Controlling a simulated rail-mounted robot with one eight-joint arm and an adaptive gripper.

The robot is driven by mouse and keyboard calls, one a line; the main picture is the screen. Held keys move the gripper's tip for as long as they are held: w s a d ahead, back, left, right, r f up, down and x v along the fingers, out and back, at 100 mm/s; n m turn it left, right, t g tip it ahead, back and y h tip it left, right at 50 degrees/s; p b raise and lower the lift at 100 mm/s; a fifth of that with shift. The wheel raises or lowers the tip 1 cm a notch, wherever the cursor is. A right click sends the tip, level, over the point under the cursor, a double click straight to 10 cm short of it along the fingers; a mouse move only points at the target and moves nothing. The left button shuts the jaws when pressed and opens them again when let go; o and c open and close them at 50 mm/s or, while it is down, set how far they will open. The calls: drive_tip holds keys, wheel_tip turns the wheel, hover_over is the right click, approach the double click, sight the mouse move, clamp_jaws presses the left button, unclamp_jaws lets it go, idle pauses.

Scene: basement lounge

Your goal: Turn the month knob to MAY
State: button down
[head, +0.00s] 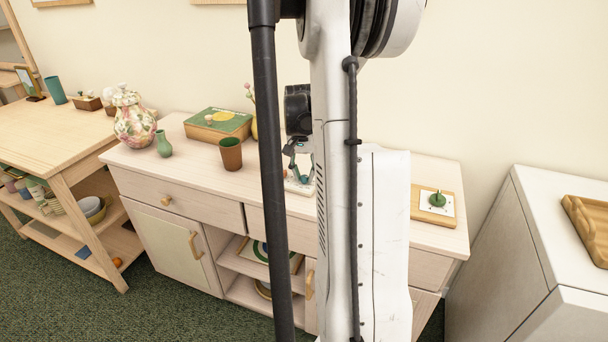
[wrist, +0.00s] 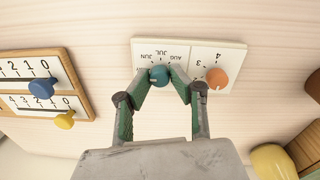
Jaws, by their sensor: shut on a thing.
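The month knob (wrist: 159,75) is a round teal knob on a white panel (wrist: 147,50) in the wrist view. Small month labels ring it, with JUN, JUL and AUG legible and upside down in the picture. Which month the knob points at is too small to tell. My gripper (wrist: 161,80) is shut on the knob, one green-padded finger on each side. In the head view my gripper (head: 297,151) points down over the cabinet top, and my arm hides much of the panel there.
An orange knob (wrist: 217,78) with numbers sits close beside the month knob. A slider board (wrist: 36,86) with blue and yellow handles lies to the left in the wrist view.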

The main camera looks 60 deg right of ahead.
sight(302, 176)
drive_tip(key=c, duration=1.5)
unclamp_jaws()
drive_tip(key=shift+c, duration=0.2)
wheel_tip(302, 176, up, 12)
drive_tip(key=shift+w, duration=0.25)
drive_tip(key=shift+a, duration=0.1)
